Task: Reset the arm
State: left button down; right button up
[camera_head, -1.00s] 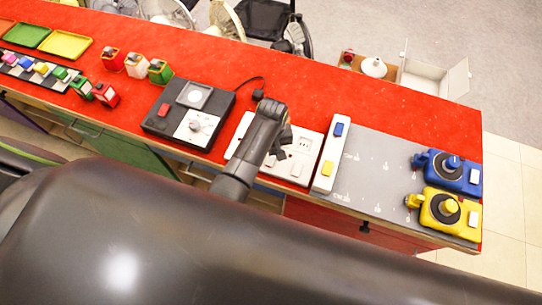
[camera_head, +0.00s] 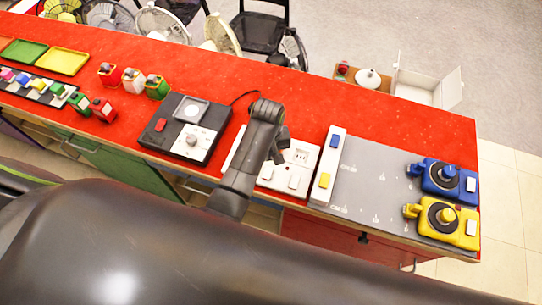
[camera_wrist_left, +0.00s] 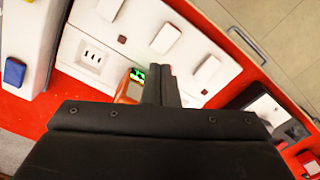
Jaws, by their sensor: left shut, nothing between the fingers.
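My left arm reaches in over the front edge of the red counter (camera_head: 350,110). My left gripper (camera_head: 275,152) is at the white socket panel and covers part of it. In the left wrist view the gripper (camera_wrist_left: 166,75) is shut and empty, with its fingers together over the white socket panel (camera_wrist_left: 130,35). A small orange item with a green display (camera_wrist_left: 131,87) shows right beside the fingers; how it sits on the panel is partly hidden. The right gripper is in neither view.
Left of my arm is a black device (camera_head: 187,128) with a cable. To the right are a white strip with blue and yellow switches (camera_head: 328,168) and a grey board (camera_head: 370,190) with blue (camera_head: 446,176) and yellow (camera_head: 443,219) devices. Fans (camera_head: 160,22) stand behind the counter.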

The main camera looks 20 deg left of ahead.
pick_arm(q)
jog(key=shift+s+a+f, duration=0.1)
jog(key=shift+s+a, duration=0.15)
jog(key=shift+a, duration=0.1)
jog(key=s+a+r+m+t+y, duration=0.1)
jog(key=s+a+r+m+t, duration=0.3)
jog(key=s+a, duration=0.6)
jog(key=s+a+r+m+y, duration=0.1)
jog(key=s+a+r, duration=0.45)
jog(key=s, duration=0.75)
notch_tip(320, 180, down, 33)
jog(key=a+g+b, duration=0.2)
jog(key=b, duration=0.6)
jog(key=s+f+b, duration=0.3)
jog(key=s+f, duration=0.4)
jog(key=f, duration=0.4)
jog(key=s+d+f+h+b, duration=0.1)
jog(key=s+f+b, duration=0.2)
jog(key=s+f, duration=0.5)
notch_tip(320, 180, down, 3)
jog(key=shift+f+g, duration=0.15)
jog(key=shift+g, duration=0.25)
